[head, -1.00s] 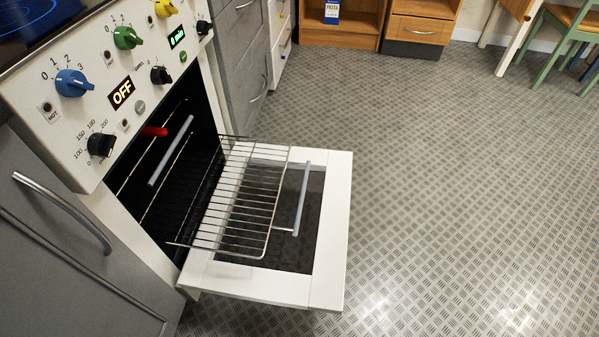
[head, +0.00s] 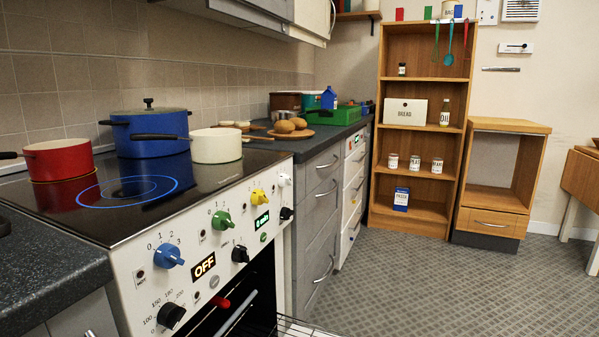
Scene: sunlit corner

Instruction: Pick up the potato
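Two brown rounded items, one at the front (head: 284,127) and one just behind it (head: 298,122), sit on a round wooden board (head: 283,136) on the dark counter beyond the stove. They look like potatoes or bread rolls; I cannot tell which. Several smaller pale pieces (head: 243,124) lie to their left, too small to identify. Neither of my grippers is in view.
A red pot (head: 58,160), a blue lidded pot (head: 152,133) and a cream pan (head: 217,147) stand on the stove (head: 135,212). A green crate (head: 334,116) is farther back on the counter. The oven rack (head: 295,327) sticks out below. The floor (head: 400,280) at right is clear.

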